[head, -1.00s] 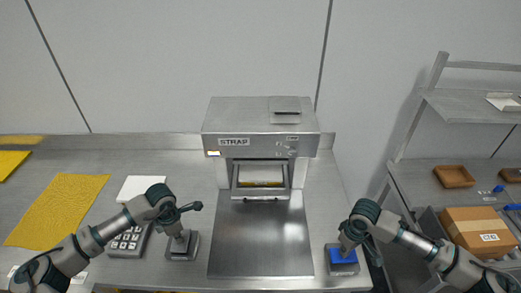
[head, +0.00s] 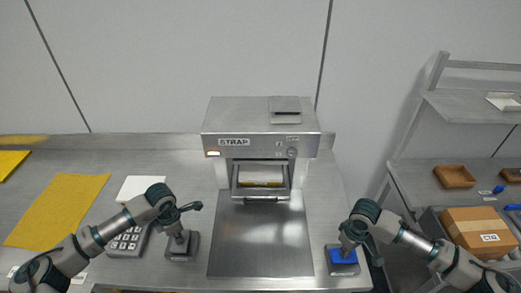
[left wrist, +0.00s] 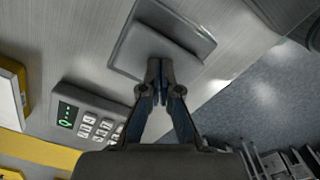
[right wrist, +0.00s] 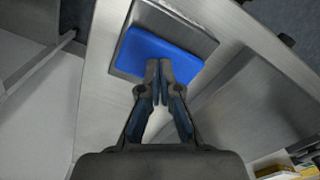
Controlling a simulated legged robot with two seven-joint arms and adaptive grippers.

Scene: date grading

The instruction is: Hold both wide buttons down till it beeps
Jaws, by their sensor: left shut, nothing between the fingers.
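The left wide button (left wrist: 158,45) is a grey pad on a square metal base. It stands on the bench left of the strapping machine (head: 262,128), also in the head view (head: 181,246). My left gripper (left wrist: 160,66) is shut and empty, its fingertips at the pad and seemingly touching it. The right wide button (right wrist: 158,57) has a blue pad, also in the head view (head: 343,255). My right gripper (right wrist: 159,68) looks shut and empty, its fingertips at the blue pad's edge, seemingly touching. How far either pad is pressed I cannot tell.
A metal plate (head: 262,238) lies between the buttons before the machine. A keypad box (head: 127,242), a white card (head: 142,188) and a yellow cloth (head: 60,208) lie at the left. A cardboard box (head: 478,232) stands on the right-hand side.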

